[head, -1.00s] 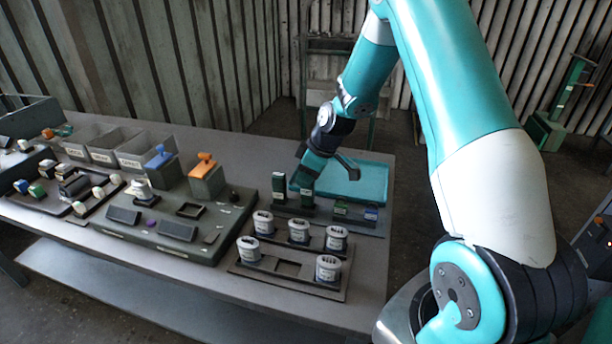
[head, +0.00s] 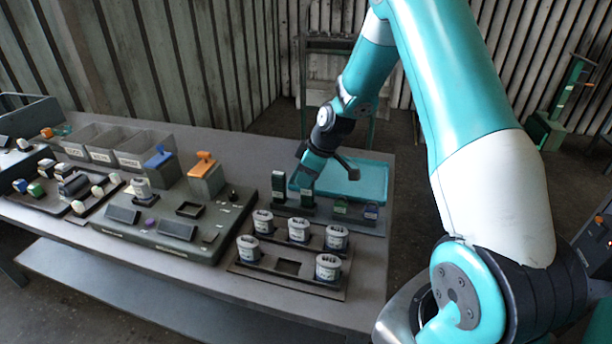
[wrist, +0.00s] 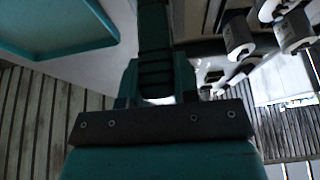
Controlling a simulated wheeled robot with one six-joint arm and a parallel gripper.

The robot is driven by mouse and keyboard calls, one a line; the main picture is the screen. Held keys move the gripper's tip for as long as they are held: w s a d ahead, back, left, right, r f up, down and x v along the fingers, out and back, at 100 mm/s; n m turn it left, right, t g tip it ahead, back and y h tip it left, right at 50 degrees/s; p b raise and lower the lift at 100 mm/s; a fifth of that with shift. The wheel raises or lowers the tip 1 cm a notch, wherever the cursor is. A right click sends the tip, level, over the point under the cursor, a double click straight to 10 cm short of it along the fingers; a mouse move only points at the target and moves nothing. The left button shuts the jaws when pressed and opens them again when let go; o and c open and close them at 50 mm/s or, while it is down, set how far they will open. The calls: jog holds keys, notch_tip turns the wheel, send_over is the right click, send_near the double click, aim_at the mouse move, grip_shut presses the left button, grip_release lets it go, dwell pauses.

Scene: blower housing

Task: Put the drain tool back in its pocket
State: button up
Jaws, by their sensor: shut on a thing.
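My gripper (wrist: 156,85) is shut on a dark, ribbed tool, which I take to be the drain tool (wrist: 155,45); it stretches away from the jaws in the wrist view. In the head view my gripper (head: 304,184) points down over the dark tool rack (head: 345,223) at the table's right end. A small dark green block (head: 307,199) shows just under the jaws; I cannot tell whether it is the held tool's end. The pocket is not clearly visible, and I cannot tell whether the tool touches the rack.
A tall dark green piece (head: 279,188) stands just left of my gripper, and low green and blue pieces stand to the right. A teal tray (head: 368,184) lies behind. A holder with several white canisters (head: 299,230) stands in front, and a grey fixture (head: 165,235) to the left.

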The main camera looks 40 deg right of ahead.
jog(key=shift+f+b, duration=1.05)
jog(key=shift+f, duration=0.25)
jog(key=o, duration=0.9)
jog(key=shift+c, duration=0.2)
jog(key=b+v, duration=0.2)
jog(key=v, duration=1.5)
jog(key=shift+r, duration=0.25)
jog(key=s+a+r+g, duration=0.1)
jog(key=s+a, duration=0.2)
jog(key=a, duration=0.3)
jog(key=s+a+r+y, duration=0.1)
jog(key=s+a, duration=0.1)
jog(key=a, duration=0.4)
jog(key=s+a+r+g, duration=0.1)
jog(key=s+a, duration=0.2)
jog(key=a, duration=0.3)
jog(key=s+a, duration=0.5)
jog(key=s, duration=0.2)
jog(key=s+a+f+g, duration=0.1)
jog(key=s+a, duration=0.4)
jog(key=s, duration=0.3)
jog(key=shift+s+m+g, duration=0.2)
jog(key=shift+m+g, duration=0.1)
